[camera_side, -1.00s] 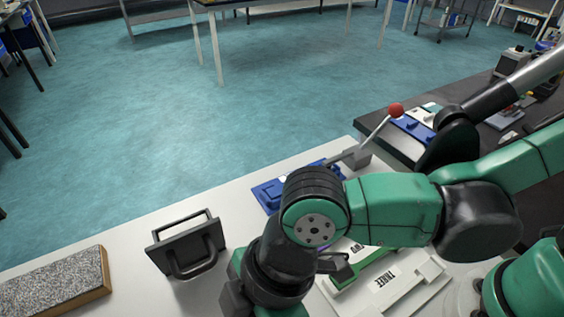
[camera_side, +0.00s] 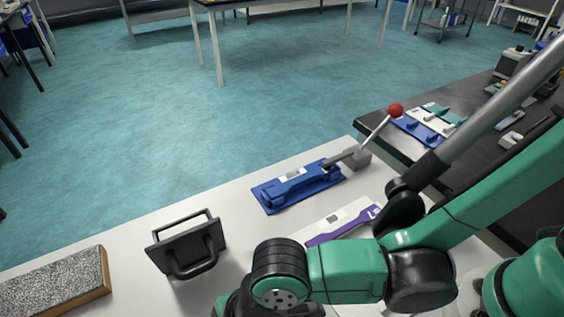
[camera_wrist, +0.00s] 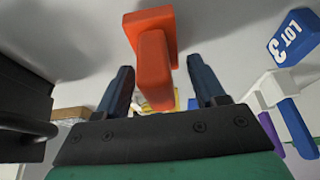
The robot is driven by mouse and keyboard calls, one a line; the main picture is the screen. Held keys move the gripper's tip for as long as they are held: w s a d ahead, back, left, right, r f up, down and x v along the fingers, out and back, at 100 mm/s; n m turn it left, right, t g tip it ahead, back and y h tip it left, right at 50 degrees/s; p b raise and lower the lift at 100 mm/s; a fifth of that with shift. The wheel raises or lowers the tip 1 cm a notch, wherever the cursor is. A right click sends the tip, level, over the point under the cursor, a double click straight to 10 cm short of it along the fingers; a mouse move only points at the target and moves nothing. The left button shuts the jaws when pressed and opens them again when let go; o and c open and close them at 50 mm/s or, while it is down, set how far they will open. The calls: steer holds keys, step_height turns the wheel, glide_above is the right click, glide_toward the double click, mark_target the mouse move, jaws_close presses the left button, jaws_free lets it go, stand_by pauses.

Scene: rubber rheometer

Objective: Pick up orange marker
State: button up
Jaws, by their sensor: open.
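The orange marker (camera_wrist: 153,62) is in the wrist view, at the top middle. It is a block with a wider flat end at the top and a narrower bar reaching down toward my gripper. My gripper (camera_wrist: 161,72) is open, with one dark finger on each side of the marker's bar. I see gaps between the bar and both fingers, and cannot tell how far it reaches between them. In the side view the marker does not show, and my gripper is hidden below my arm or the frame's bottom edge.
A black handled frame (camera_side: 187,245) stands left of my arm, with a speckled slab (camera_side: 55,285) farther left. A blue fixture (camera_side: 298,187) and a purple piece (camera_side: 343,227) lie behind. A blue LOT 3 tag (camera_wrist: 292,38) is upper right in the wrist view.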

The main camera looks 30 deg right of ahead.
jaws_close()
step_height(320, 180, up, 20)
stand_by(0.8)
